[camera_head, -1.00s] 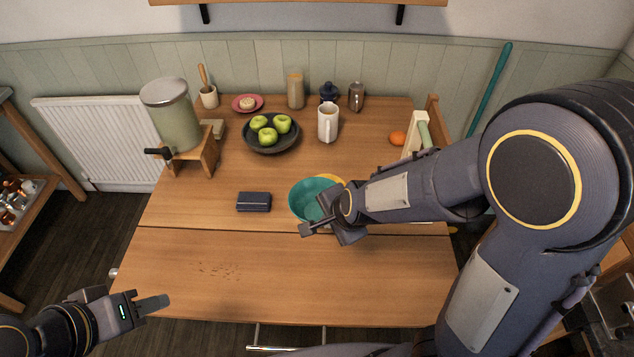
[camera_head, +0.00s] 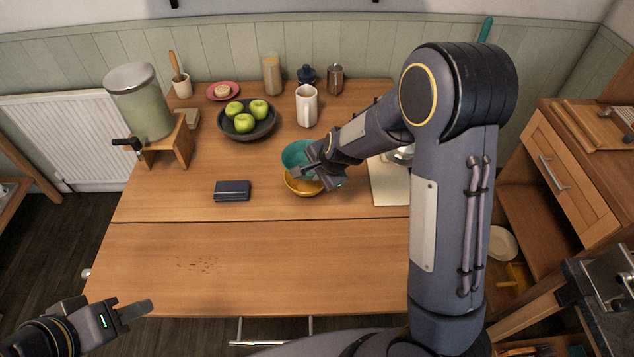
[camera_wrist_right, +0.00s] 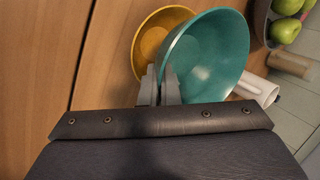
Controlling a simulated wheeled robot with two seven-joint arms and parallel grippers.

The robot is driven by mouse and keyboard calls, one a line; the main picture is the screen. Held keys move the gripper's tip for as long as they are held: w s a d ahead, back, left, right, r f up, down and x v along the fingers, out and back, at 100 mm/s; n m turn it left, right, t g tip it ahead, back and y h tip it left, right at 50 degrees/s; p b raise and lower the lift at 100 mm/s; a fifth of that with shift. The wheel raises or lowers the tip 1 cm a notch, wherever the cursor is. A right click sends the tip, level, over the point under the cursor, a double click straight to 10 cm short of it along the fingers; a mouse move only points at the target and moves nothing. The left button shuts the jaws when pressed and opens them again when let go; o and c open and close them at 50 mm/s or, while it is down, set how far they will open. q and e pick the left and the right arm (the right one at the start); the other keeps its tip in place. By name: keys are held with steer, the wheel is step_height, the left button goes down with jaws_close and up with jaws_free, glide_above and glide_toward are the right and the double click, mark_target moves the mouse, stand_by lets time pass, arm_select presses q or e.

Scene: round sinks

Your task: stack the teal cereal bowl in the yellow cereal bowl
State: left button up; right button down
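The teal cereal bowl (camera_head: 297,155) is tilted at my right gripper (camera_head: 318,171), a little above and behind the yellow cereal bowl. In the right wrist view the teal bowl (camera_wrist_right: 212,55) has its near rim between the fingers of the right gripper (camera_wrist_right: 160,85), which are closed on it. The yellow cereal bowl (camera_head: 301,187) sits on the table, partly hidden by the right gripper. It also shows in the right wrist view (camera_wrist_right: 150,42), partly covered by the teal bowl. My left gripper (camera_head: 135,310) is at the lower left, off the table's front; its finger gap is not clear.
A dark wallet (camera_head: 232,190) lies left of the bowls on the wooden table (camera_head: 150,240). A dark bowl of green apples (camera_head: 247,130) and a white mug (camera_head: 306,106) stand behind. A pale board (camera_head: 388,188) is on the right. The table's front is largely clear.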

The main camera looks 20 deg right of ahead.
steer(key=f, duration=0.3)
steer(key=shift+w+d+f, duration=0.15)
steer(key=shift+w+f, duration=0.1)
steer(key=shift+f, duration=0.05)
steer(key=shift+b, duration=0.3)
steer(key=shift+f+b, duration=0.5)
steer(key=shift+f, duration=0.05)
steer(key=c, duration=2.1)
jaws_free()
steer(key=shift+o, duration=0.7)
steer(key=shift+s, duration=0.1)
